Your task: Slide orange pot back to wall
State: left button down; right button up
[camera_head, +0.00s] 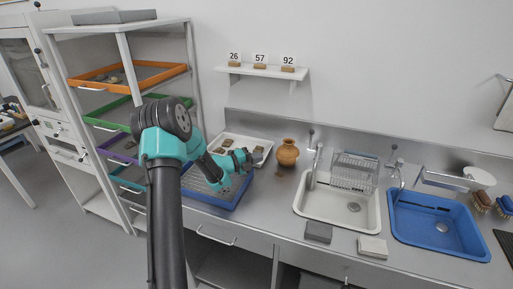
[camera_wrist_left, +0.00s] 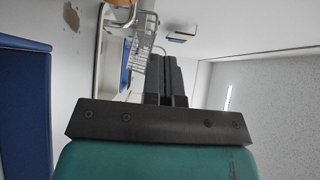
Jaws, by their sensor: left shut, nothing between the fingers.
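The orange pot (camera_head: 287,153) stands upright on the steel counter, near the wall and left of the white sink. My left gripper (camera_head: 254,157) is to the left of the pot in the head view, with its tips pointing toward it and a small gap showing. In the left wrist view the gripper fingers (camera_wrist_left: 166,78) are together with nothing between them. The pot does not show in the wrist view. My right gripper is not in view.
A white tray (camera_head: 268,143) and a blue tray (camera_head: 214,203) lie left of the pot. The white sink (camera_head: 312,207) with a dish rack (camera_head: 354,172) and a blue basin (camera_head: 399,225) are to the right. A shelf (camera_head: 250,72) with numbered cards hangs above.

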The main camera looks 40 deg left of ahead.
pick_arm(q)
jog(key=shift+s+a+f, duration=0.15)
jog(key=shift+a, duration=0.15)
send_near(286, 145)
jog(key=w+d, duration=0.3)
jog(key=d, duration=0.2)
jog(key=shift+w+a, duration=0.6)
jog(key=shift+w, duration=0.35)
jog(key=shift+w+a, duration=0.2)
jog(key=shift+w, duration=0.45)
